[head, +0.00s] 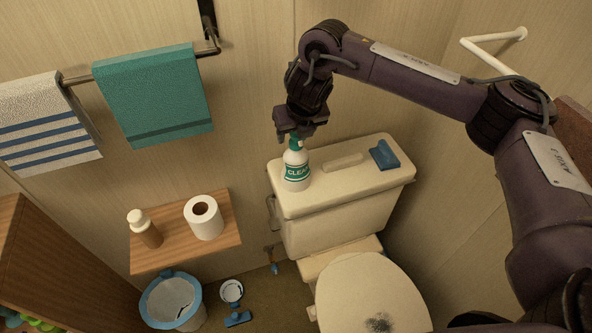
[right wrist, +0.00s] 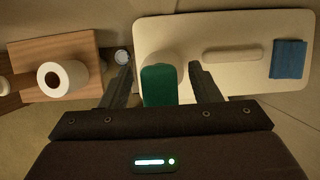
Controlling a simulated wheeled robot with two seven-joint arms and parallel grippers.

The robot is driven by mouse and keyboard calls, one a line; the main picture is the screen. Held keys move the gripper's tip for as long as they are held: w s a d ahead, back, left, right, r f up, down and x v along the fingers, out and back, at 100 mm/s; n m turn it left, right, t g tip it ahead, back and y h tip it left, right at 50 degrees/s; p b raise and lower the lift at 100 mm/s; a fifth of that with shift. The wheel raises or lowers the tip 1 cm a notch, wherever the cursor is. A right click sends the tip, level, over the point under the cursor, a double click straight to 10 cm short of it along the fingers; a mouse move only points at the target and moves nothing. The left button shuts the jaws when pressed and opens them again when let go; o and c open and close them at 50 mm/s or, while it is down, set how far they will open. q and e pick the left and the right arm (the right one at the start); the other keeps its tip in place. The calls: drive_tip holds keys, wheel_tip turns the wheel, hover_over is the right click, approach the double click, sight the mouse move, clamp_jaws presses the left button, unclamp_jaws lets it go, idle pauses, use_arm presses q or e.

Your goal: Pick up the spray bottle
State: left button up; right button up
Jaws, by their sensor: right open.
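The spray bottle (head: 296,171) is white with a green label and a green top. It stands upright on the left end of the toilet tank lid (head: 343,193). My right gripper (head: 297,135) is right above it, pointing down at its green top. In the right wrist view the green top (right wrist: 159,86) lies between the two open fingers of my right gripper (right wrist: 162,80), with a gap on either side. The white body below is mostly hidden by the top. My left gripper is not in view.
A blue cloth (head: 384,155) and a pale bar (head: 343,162) lie on the tank lid to the right. A wooden shelf (head: 180,262) at left holds a toilet roll (head: 204,218) and a brown bottle (head: 146,230). Towels hang on the wall behind.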

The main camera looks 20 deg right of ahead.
clamp_jaws()
idle(0.3)
drive_tip(key=shift+r, duration=0.15)
idle(0.9)
